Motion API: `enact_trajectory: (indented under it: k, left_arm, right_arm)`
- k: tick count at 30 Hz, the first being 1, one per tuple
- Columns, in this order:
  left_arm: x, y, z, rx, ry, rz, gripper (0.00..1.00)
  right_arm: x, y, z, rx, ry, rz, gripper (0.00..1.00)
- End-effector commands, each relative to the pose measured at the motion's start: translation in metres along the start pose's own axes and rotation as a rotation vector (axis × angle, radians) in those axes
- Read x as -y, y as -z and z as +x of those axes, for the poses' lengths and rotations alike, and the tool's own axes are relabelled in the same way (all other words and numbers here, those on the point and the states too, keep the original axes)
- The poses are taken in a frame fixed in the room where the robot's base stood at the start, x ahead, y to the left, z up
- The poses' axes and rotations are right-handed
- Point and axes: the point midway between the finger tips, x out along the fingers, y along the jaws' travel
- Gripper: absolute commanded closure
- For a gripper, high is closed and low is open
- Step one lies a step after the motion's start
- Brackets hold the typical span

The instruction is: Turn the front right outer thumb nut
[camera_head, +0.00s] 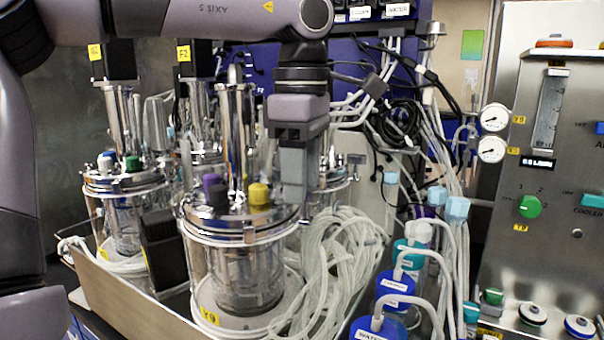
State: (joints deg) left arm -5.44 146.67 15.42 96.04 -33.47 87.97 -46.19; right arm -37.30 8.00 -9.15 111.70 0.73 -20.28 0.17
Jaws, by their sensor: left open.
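The front right bioreactor is a glass vessel (212,262) with a shiny metal lid (205,221). My left gripper (298,204) points straight down at the right side of this lid, just right of the yellow cap. It is open, though its finger gap is hard to see from here. I cannot make out the outer thumb nut; the gripper covers that part of the rim. My right gripper is not in view.
A second bioreactor (125,182) stands to the left, with a black box (163,250) between them. Coiled clear tubing (335,262) hangs just right of the front vessel. Blue-capped bottles (397,283) and a control panel (555,205) stand further right.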

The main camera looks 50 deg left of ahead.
Motion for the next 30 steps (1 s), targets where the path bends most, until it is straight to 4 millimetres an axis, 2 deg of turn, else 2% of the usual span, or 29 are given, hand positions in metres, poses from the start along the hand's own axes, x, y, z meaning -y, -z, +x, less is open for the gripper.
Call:
enact_trajectory:
  k: [8, 12, 22, 30]
  left_arm:
    - [0.0001, 0.0001, 0.0018, -0.001, 0.0, 0.0, 0.53]
    - [0.0001, 0.0001, 0.0016, -0.001, 0.0, 0.0, 0.99]
    - [0.0002, 0.0, 0.0014, -0.001, 0.0, -0.02, 1.0]
    - [0.001, -0.0003, 0.0009, -0.002, -0.002, -0.153, 1.0]
  right_arm:
    - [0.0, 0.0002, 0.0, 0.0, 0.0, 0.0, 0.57]
    - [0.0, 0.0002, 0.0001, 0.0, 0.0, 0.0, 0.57]
    - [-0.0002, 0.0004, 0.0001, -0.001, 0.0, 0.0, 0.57]
    - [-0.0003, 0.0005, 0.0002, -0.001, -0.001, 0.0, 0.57]
